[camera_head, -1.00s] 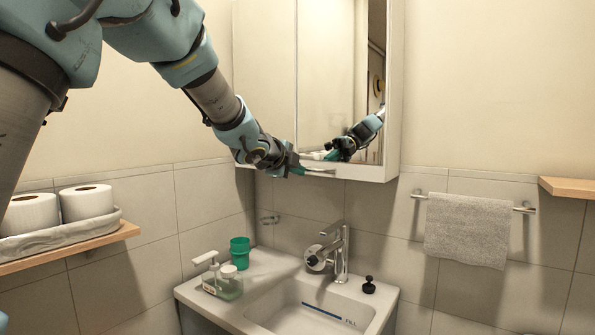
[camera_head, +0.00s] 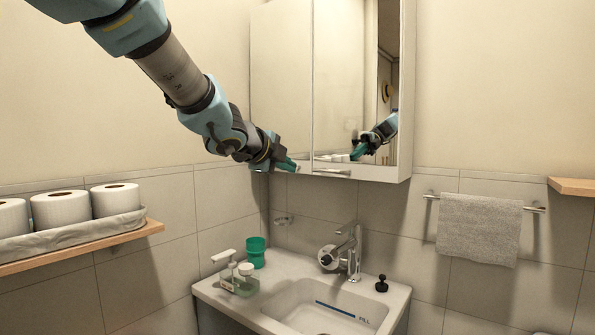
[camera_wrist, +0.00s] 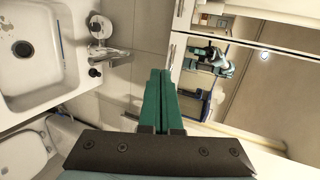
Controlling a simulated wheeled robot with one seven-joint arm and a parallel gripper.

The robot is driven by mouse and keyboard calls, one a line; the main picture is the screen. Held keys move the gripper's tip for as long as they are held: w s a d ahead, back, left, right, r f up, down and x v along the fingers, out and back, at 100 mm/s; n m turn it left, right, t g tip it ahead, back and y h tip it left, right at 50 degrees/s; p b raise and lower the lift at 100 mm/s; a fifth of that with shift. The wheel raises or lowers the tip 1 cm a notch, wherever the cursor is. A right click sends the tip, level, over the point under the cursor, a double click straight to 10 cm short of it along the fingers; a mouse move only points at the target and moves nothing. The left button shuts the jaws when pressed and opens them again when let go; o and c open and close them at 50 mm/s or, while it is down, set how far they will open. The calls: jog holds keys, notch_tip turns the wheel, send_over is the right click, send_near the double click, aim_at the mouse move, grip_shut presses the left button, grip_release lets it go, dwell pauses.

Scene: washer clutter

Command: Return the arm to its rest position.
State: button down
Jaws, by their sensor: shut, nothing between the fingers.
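My gripper (camera_head: 288,164) is at the end of my arm, which reaches in from the upper left in the head view. It is near the lower edge of the mirror cabinet (camera_head: 409,100), at its left part. In the wrist view my gripper (camera_wrist: 161,74) shows two green fingers lying together, with nothing between them. The cabinet doors and a handle show at the upper right of the wrist view. I cannot tell from the frames whether the fingers touch the cabinet.
Below are the sink (camera_head: 290,285), a faucet (camera_head: 352,255), a soap dispenser (camera_head: 226,270), a green cup (camera_head: 256,252) and a black stopper (camera_head: 382,284). A shelf (camera_head: 140,237) with toilet rolls is at left. A towel (camera_head: 478,228) hangs at right. Open air lies between the shelf and the cabinet.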

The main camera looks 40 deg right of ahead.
jog(key=w+a+f+n+t+y, duration=0.1)
jog(key=w+a+f+n+y, duration=0.3)
jog(key=a, duration=0.4)
jog(key=w+a+f+n+t+y, duration=0.1)
jog(key=w+a+f+n+t, duration=0.1)
jog(key=w+a+f+n, duration=0.45)
jog(key=s+a+f+n+g+y, duration=0.1)
jog(key=a+f+n+y, duration=0.25)
jog(key=a, duration=0.55)
jog(key=s+a+f+n+y, duration=0.2)
jog(key=a+f+n, duration=0.15)
jog(key=a, duration=0.55)
jog(key=s+a+f+n+g+y, duration=0.1)
jog(key=s+a+f+n+g, duration=0.2)
jog(key=s+a+n, duration=0.3)
jog(key=s+a+f+n+g+y, duration=0.1)
jog(key=s+a+f+n+g, duration=0.2)
jog(key=s+a+f+n, duration=0.3)
jog(key=s+a, duration=0.1)
jog(key=a, duration=0.2)
jog(key=shift+s+f, duration=0.25)
